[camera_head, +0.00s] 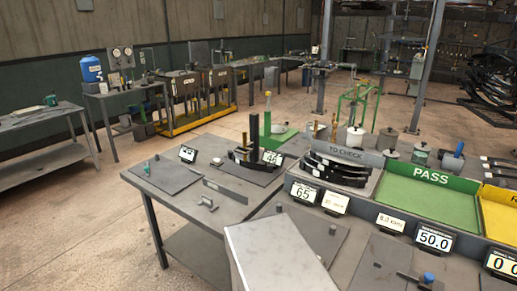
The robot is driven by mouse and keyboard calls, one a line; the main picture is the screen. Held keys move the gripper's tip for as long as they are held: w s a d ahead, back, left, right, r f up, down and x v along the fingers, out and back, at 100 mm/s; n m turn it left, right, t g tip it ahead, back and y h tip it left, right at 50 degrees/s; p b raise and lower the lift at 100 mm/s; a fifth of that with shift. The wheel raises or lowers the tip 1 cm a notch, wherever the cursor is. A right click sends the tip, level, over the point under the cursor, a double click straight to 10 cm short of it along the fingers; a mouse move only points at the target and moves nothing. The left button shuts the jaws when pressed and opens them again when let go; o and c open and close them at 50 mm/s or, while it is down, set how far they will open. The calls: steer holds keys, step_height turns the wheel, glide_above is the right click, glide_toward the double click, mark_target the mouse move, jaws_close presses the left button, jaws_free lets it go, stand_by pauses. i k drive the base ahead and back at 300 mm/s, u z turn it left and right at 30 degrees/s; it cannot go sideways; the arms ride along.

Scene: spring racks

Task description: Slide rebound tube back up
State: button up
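I cannot tell for sure which part is the rebound tube. A slim upright post with a yellowish tip (267,97) stands on the near workbench (228,210), beside a dark green upright (254,128). A small stack of dark curved leaf springs (243,158) sits at the foot of these uprights, with a lit number display in front. The parts are small, so any sliding piece and its height on the post are unclear. My gripper is not in view.
A rack labelled TO CHECK (345,151) holds dark curved springs. A green PASS tray (428,203) and a yellow tray (497,212) stand to its right. Several number displays line the front, one reading 50.0 (434,238). Open floor (75,210) lies left of the bench.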

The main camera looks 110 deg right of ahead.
mark_target(247, 148)
steer(key=u, duration=0.2)
steer(key=k, duration=0.5)
steer(key=z, duration=2.1)
steer(key=i, duration=1)
steer(key=z, duration=0.1)
steer(key=k, duration=0.2)
